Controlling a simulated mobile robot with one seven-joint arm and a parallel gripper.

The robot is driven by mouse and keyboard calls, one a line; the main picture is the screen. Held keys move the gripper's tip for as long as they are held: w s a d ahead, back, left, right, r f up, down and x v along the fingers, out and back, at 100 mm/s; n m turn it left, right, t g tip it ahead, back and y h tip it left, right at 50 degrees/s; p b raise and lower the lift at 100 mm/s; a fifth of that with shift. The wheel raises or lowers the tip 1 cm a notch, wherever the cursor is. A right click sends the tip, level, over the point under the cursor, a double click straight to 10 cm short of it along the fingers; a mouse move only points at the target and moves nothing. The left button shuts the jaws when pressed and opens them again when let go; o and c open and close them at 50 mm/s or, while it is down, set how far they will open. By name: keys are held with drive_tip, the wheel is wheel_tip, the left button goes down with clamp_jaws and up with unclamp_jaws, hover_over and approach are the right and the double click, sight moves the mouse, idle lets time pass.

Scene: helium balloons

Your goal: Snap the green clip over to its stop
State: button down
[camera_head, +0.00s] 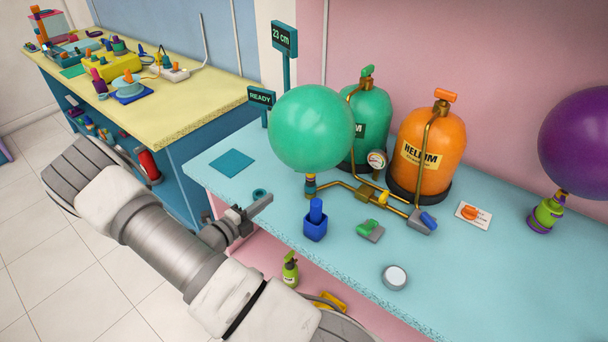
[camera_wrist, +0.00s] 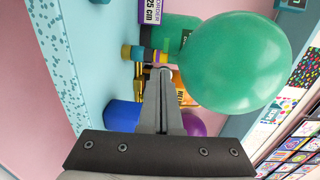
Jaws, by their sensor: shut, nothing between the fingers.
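A small green piece on a grey block (camera_head: 369,228), which looks like the green clip, sits on the blue counter in front of the brass pipe. I cannot make out its exact tilt. I cannot find it in the wrist view. My gripper (camera_head: 268,200) is shut and empty over the counter's front left part, to the left of the clip and apart from it. In the wrist view my shut fingers (camera_wrist: 162,72) point toward the banded nozzle (camera_wrist: 143,53) under the green balloon (camera_wrist: 232,62). The balloon also shows in the head view (camera_head: 311,128).
A blue holder (camera_head: 315,228) stands between my gripper and the clip. A blue-handled valve (camera_head: 426,221) is right of the clip, and a round grey-white disc (camera_head: 395,277) lies in front. Orange (camera_head: 433,150) and green (camera_head: 371,108) helium tanks stand behind. The counter's right front is clear.

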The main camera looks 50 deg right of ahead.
drive_tip(key=a, duration=0.6)
drive_tip(key=shift+s+a+p, duration=0.3)
drive_tip(key=shift+p, duration=0.05)
drive_tip(key=s+a+r+n+t+y, duration=0.1)
drive_tip(key=s+a+r+n+y, duration=0.4)
drive_tip(key=r+n, duration=0.5)
drive_tip(key=s+a+r+n+t+y, duration=0.1)
drive_tip(key=s+a+r+n+y, duration=0.5)
drive_tip(key=r+n, duration=0.4)
drive_tip(key=s+a+r+n+t+y, duration=0.2)
drive_tip(key=s+a+r+n+y, duration=0.3)
drive_tip(key=r+n, duration=0.4)
drive_tip(key=a+n, duration=0.1)
drive_tip(key=n, duration=0.5)
drive_tip(key=shift+s+a+r+y, duration=0.3)
drive_tip(key=shift+a+r+y, duration=0.1)
